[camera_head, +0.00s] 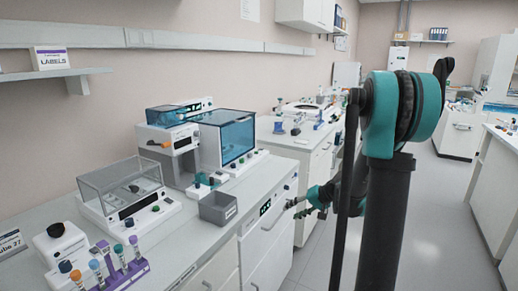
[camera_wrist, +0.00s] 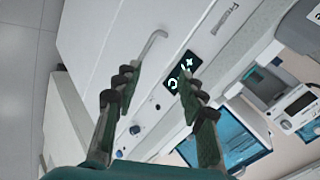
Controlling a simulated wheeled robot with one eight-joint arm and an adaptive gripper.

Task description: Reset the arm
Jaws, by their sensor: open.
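My gripper (camera_wrist: 160,88) is open and empty in the wrist view, its two dark fingers spread apart. Behind the fingers is a white cabinet front with a bar handle (camera_wrist: 150,45) and a small dark display with lit symbols (camera_wrist: 182,72). In the head view my gripper (camera_head: 297,208) is small, in front of the white cabinet near its handle (camera_head: 272,219). I cannot tell from these frames whether it touches the cabinet. My teal and dark arm stands in the right middle of the head view and hides part of the room behind it.
The counter holds a purple tube rack (camera_head: 122,272), a clear-lidded machine (camera_head: 128,193), a blue-windowed box (camera_head: 237,139) and a grey bin (camera_head: 218,208). A second bench (camera_head: 302,142) stands farther back. Bare floor (camera_head: 432,215) lies to the right of my arm, before another counter (camera_head: 502,190).

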